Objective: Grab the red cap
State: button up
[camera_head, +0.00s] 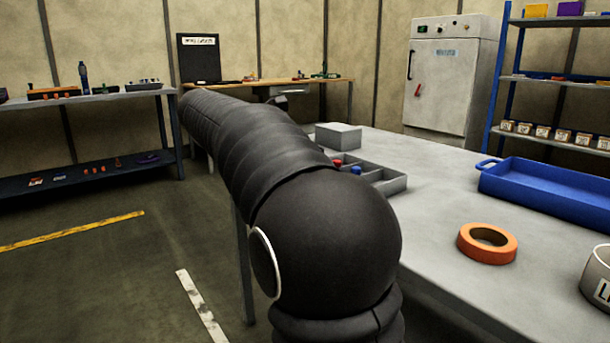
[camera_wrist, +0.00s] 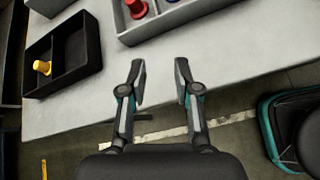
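The red cap (camera_head: 337,163) stands in a grey compartment tray (camera_head: 387,184) on the grey table, beside a blue cap (camera_head: 356,170). In the wrist view the red cap (camera_wrist: 137,8) is at the top edge, partly cut off, in the tray's left part, with the blue cap (camera_wrist: 171,1) to its right. My gripper (camera_wrist: 160,76) is open and empty, its two fingers apart below the tray in the picture, near the table edge. The head view does not clearly show my gripper; my arm covers much of that view.
A black tray (camera_wrist: 77,68) with a yellow cap (camera_wrist: 42,67) lies left of my gripper in the wrist view. On the table are a grey box (camera_head: 338,136), an orange tape roll (camera_head: 487,243) and a blue tray (camera_head: 550,190). Bare tabletop lies between them.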

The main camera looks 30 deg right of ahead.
jog(key=w+d, duration=0.1)
jog(key=w+n+g+h, duration=0.1)
jog(key=w, duration=0.1)
jog(key=w+d+r+h, duration=0.1)
jog(key=shift+w+d+n+b, duration=0.2)
jog(key=shift+d+n+b, duration=0.15)
jog(key=shift+n+b, duration=0.05)
jog(key=shift+w+d+r+g+h, duration=0.15)
jog(key=shift+w+d+g+h, duration=0.15)
jog(key=shift+d+g, duration=0.1)
jog(key=b+x, duration=0.1)
jog(key=x, duration=0.7)
jog(key=shift+b, duration=0.35)
jog(key=shift+f+b+x, duration=0.15)
jog(key=shift+b+x, duration=0.25)
jog(key=shift+x, duration=0.95)
jog(key=shift+f+b+x, duration=0.1)
jog(key=shift+b+x, duration=0.25)
jog(key=shift+x, duration=1)
jog(key=shift+s+a, duration=0.1)
jog(key=c, duration=0.5)
